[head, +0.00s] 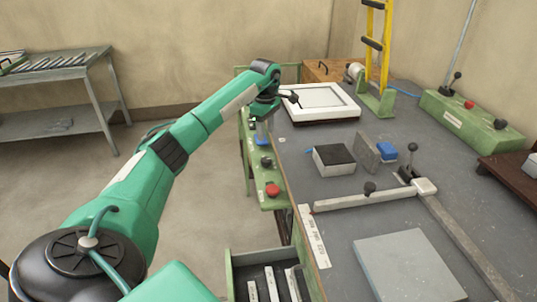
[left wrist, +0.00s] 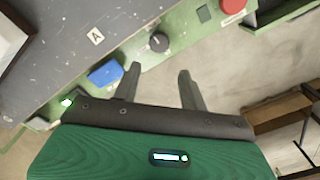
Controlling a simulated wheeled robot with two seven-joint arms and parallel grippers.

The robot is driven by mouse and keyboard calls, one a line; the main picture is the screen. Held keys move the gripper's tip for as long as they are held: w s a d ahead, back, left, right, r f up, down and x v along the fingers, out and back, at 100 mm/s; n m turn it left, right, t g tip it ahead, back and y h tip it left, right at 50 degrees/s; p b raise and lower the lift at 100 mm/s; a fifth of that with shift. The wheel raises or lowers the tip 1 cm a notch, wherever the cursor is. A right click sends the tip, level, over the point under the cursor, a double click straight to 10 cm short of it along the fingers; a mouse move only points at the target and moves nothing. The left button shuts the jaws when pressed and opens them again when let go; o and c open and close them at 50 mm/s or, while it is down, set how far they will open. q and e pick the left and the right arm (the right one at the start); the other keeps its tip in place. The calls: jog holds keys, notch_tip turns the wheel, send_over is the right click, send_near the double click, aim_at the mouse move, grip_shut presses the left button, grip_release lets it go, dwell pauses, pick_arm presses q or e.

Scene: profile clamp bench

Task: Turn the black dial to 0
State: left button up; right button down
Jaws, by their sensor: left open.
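The black dial (head: 266,162) sits on the green front panel at the bench's left edge, between a blue part and a red button. In the left wrist view the dial (left wrist: 159,42) is round and dark, just beyond my fingertips. Its scale marks are too small to read. My left gripper (head: 262,130) hangs over the panel near the blue part. In the left wrist view my left gripper (left wrist: 159,74) is open, fingers apart, with nothing between them and no visible contact with the dial. My right gripper is not in view.
The blue part (left wrist: 105,73) and the red button (left wrist: 232,6) flank the dial. An open green drawer (head: 268,268) juts out lower down. The bench top holds a white frame (head: 350,112), a dark-topped block (head: 333,160) and a clamp rail (head: 375,198). Floor left of the panel is clear.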

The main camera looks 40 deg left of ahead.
aim_at(266, 159)
pick_arm(q)
notch_tip(266, 159, down, 12)
jog(key=shift+w+r+p, duration=0.1)
jog(key=shift+r+p, duration=0.1)
jog(key=shift+p, duration=0.35)
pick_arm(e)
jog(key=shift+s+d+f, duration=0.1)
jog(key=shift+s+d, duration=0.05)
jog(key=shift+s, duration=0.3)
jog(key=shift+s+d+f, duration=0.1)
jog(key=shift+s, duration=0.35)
pick_arm(q)
jog(key=shift+c, duration=0.4)
jog(key=c, duration=0.6)
